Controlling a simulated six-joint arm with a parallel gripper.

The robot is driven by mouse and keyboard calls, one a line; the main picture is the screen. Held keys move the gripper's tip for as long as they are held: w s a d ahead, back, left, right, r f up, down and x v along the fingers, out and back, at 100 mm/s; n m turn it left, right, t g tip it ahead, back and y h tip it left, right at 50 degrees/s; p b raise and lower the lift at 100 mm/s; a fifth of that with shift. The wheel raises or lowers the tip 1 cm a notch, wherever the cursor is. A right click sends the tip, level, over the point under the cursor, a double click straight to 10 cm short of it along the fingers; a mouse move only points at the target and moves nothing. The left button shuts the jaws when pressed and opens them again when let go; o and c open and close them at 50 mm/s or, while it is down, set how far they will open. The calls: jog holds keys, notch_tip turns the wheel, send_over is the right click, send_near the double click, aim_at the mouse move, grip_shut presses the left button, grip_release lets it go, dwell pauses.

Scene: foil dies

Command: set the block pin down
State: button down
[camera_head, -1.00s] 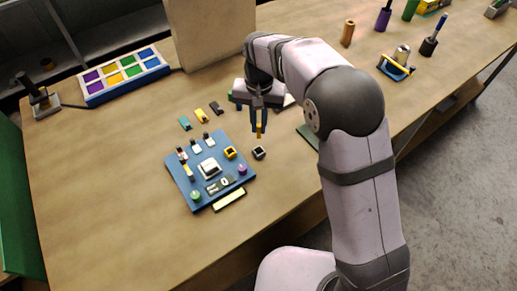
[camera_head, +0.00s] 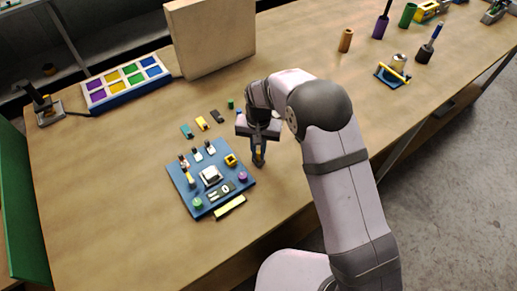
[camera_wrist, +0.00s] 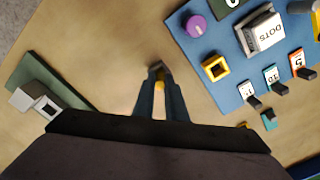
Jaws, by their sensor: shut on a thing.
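My gripper (camera_head: 258,160) is lowered close to the table, just right of the blue board (camera_head: 214,203). It is shut on a small yellow block pin (camera_wrist: 159,86), which shows between the fingertips in the wrist view. A small dark, hollow block (camera_wrist: 156,68) is at the fingertips, just past the pin. In the head view the gripper mostly covers that block. I cannot tell whether the pin is inside the block, touching it or just above it.
The board carries a yellow square ring (camera_wrist: 215,68), a purple knob (camera_wrist: 196,27) and a white die marked DOTS (camera_wrist: 262,32). A green plate with a pale block (camera_wrist: 28,100) lies on the other side of my gripper. Bare wood lies around the fingertips.

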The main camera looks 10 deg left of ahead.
aim_at(259, 152)
jog(key=shift+f, duration=0.1)
jog(key=c, duration=2.2)
grip_release()
jog(key=shift+f, duration=0.1)
jog(key=o, duration=0.4)
notch_tip(259, 152, up, 12)
jog(key=b, duration=0.4)
jog(key=shift+r, duration=0.25)
jog(key=shift+d, duration=0.1)
